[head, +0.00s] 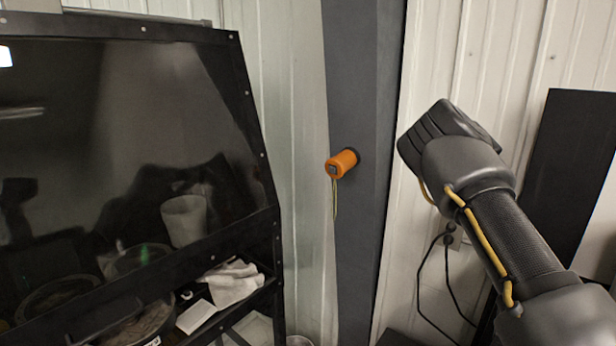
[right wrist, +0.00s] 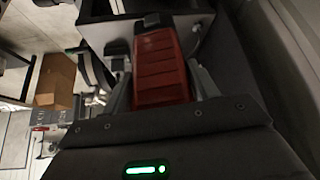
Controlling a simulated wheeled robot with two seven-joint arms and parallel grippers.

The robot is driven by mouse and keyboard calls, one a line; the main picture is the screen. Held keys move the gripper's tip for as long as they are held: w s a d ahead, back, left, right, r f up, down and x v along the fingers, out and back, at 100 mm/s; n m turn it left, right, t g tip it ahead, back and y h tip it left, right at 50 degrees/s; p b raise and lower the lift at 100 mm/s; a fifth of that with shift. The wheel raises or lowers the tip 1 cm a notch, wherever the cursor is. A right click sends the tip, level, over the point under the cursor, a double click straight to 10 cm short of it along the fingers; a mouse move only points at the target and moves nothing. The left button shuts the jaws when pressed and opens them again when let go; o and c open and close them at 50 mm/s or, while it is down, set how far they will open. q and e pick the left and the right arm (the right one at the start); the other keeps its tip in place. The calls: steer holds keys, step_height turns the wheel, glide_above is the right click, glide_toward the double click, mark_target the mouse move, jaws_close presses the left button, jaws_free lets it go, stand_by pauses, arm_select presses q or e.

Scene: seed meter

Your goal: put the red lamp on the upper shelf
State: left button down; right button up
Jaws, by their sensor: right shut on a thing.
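The red lamp (right wrist: 161,70), with a ribbed red face and a dark cap at its far end, shows in the right wrist view. My right gripper (right wrist: 163,84) is shut on it, with a grey finger on either side. In the head view my right arm comes in from the lower right, but I cannot make out its jaws or the lamp there. My left gripper is in neither view. I cannot tell which surface is the upper shelf.
A black cabinet (head: 262,165) with a dark glossy panel fills the left of the head view. A white cloth (head: 232,283) lies on its lower ledge. An orange cylinder (head: 342,163) sticks out from a grey post (head: 362,250). A cardboard box (right wrist: 55,80) shows in the wrist view.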

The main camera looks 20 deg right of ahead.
steer(key=a+f+m+y, duration=0.8)
steer(key=a+f+m, duration=0.25)
steer(key=m, duration=0.45)
steer(key=s+a+f+m+t+h, duration=0.2)
steer(key=s+a+f+m+t, duration=0.3)
steer(key=m, duration=1)
steer(key=s+a+f+m+t+h, duration=0.35)
steer(key=a+m+t, duration=0.35)
steer(key=m, duration=0.8)
steer(key=w+a+r+n+y, duration=0.4)
steer(key=w+a+n+y, duration=0.15)
steer(key=w+a, duration=0.35)
steer(key=a+r+n+g+y, duration=0.1)
steer(key=a+n+g+y, duration=0.15)
steer(key=a+n, duration=0.85)
steer(key=a+f+m+b, duration=0.3)
steer(key=f+m+b, duration=0.1)
steer(key=f+b, duration=1)
steer(key=shift+f+h, duration=0.2)
steer(key=shift+h, duration=0.25)
